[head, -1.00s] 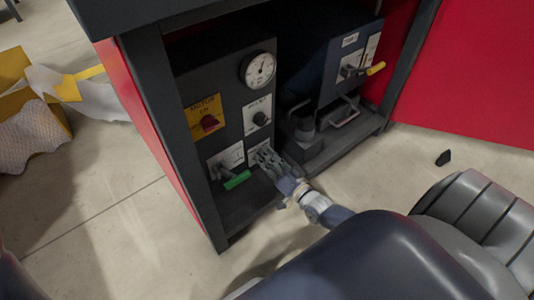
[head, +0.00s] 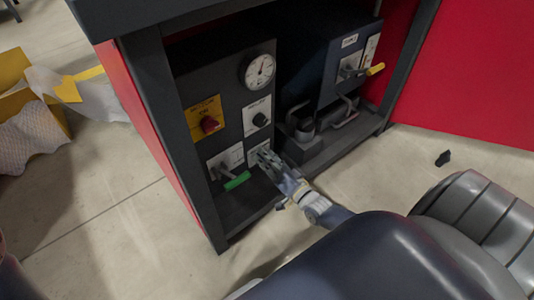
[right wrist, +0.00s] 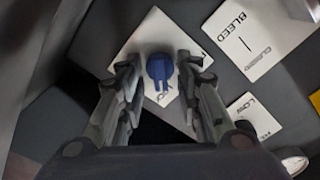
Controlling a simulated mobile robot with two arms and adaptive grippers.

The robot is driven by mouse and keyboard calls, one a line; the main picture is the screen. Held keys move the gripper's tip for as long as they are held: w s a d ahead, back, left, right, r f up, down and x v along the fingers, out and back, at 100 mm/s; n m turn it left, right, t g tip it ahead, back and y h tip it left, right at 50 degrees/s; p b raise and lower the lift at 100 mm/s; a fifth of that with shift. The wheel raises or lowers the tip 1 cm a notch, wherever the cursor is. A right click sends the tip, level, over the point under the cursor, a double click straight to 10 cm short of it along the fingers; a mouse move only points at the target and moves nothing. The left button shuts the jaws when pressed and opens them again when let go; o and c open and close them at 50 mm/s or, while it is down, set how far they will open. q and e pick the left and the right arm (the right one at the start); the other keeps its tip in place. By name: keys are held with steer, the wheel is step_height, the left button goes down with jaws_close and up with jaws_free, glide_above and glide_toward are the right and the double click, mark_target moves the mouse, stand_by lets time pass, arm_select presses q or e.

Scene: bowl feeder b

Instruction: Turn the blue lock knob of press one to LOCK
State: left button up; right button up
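The blue lock knob (right wrist: 160,69) sits on a white label plate (right wrist: 150,40) on the dark panel, seen in the right wrist view. My right gripper (right wrist: 160,66) is open, with one finger on each side of the knob and narrow gaps between. In the head view, my right gripper (head: 265,157) is at the lower right of the control panel (head: 233,105) and hides the blue knob. Most of the plate's lettering is too small or covered to read. My left gripper is not in view.
A gauge (head: 257,70) is above. A second unit with a yellow-handled lever (head: 375,69) stands to the right. The dark frame post (head: 175,140) bounds the cabinet's left side.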

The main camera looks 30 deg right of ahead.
steer(key=s, duration=1.2)
steer(key=shift+d, duration=0.45)
